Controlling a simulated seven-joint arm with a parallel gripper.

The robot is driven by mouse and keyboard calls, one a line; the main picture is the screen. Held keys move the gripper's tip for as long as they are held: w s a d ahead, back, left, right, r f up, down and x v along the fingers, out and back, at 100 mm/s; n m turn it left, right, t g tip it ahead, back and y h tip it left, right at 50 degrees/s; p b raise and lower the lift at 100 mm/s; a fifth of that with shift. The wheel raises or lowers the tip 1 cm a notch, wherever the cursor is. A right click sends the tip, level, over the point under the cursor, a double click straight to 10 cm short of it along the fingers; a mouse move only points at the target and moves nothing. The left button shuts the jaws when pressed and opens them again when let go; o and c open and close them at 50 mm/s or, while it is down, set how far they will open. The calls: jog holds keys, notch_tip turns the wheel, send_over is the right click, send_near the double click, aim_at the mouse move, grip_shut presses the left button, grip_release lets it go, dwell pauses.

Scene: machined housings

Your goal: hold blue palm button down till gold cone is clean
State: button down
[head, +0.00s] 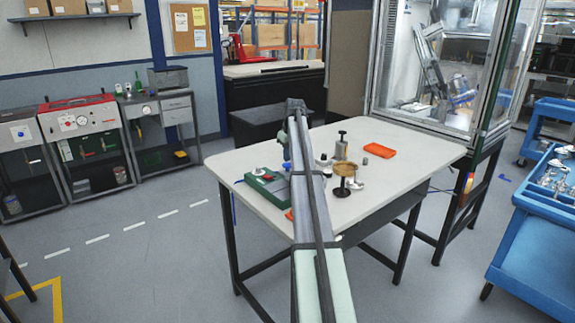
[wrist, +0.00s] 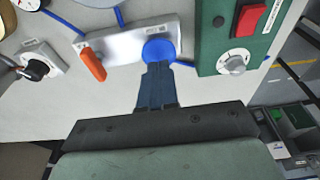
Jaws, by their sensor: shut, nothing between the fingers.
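The blue palm button (wrist: 158,48) is a round blue cap on a silver block (wrist: 122,46) in the wrist view. My gripper (wrist: 158,70) is shut and empty, with its fingertips over the near edge of the button. I cannot tell whether they touch it or how far it is pressed. A gold cone-like piece (head: 345,172) stands on the table right of my arm. Its surface is too small to judge how clean it is.
A green box (wrist: 228,40) with a red switch and pale knob stands right of the button. An orange lever (wrist: 92,65) is left of it. Blue hoses run nearby.

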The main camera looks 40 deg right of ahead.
aim_at(288, 164)
jog(key=shift+f, duration=0.25)
jog(key=shift+f, duration=0.85)
jog(key=shift+r, duration=0.15)
dwell(1.2)
jog(key=shift+r, duration=2.5)
